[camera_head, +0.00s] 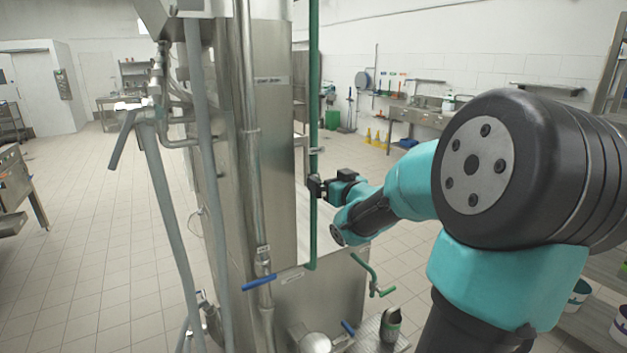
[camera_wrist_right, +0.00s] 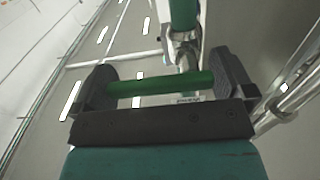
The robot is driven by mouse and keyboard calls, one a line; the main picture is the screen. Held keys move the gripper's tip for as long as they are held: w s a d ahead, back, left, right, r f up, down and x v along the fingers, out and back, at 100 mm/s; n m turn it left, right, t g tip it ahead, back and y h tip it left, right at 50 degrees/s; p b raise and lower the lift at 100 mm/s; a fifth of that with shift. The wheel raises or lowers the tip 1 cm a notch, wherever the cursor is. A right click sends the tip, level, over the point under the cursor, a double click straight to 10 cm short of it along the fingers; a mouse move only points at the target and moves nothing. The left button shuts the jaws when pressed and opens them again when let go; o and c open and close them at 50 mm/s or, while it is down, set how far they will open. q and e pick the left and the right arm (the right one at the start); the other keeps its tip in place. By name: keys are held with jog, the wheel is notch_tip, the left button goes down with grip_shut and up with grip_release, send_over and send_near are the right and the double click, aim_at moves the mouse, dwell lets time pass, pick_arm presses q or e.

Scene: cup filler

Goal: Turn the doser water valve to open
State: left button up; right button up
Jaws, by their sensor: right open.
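A vertical green water pipe (camera_head: 314,90) runs down the front of the steel machine in the head view, and its top part shows in the wrist view (camera_wrist_right: 183,14). A green valve handle (camera_wrist_right: 160,89) lies across the space between the fingers of my right gripper (camera_wrist_right: 170,82) in the wrist view, below a metal fitting on the pipe. My right gripper (camera_head: 317,187) is open beside the pipe in the head view and hides the valve there. Whether a finger touches the handle I cannot tell. My left gripper is not in view.
A blue handle (camera_head: 259,283) sits lower on a steel pipe. Another green handle (camera_head: 366,270) is to its right. Grey hoses (camera_head: 168,200) hang at the left of the machine. The tiled floor (camera_head: 90,240) is open on the left.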

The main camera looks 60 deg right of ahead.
jog(key=shift+w+d, duration=0.2)
jog(key=shift+w, duration=0.15)
jog(key=shift+c, duration=0.2)
jog(key=c, duration=0.9)
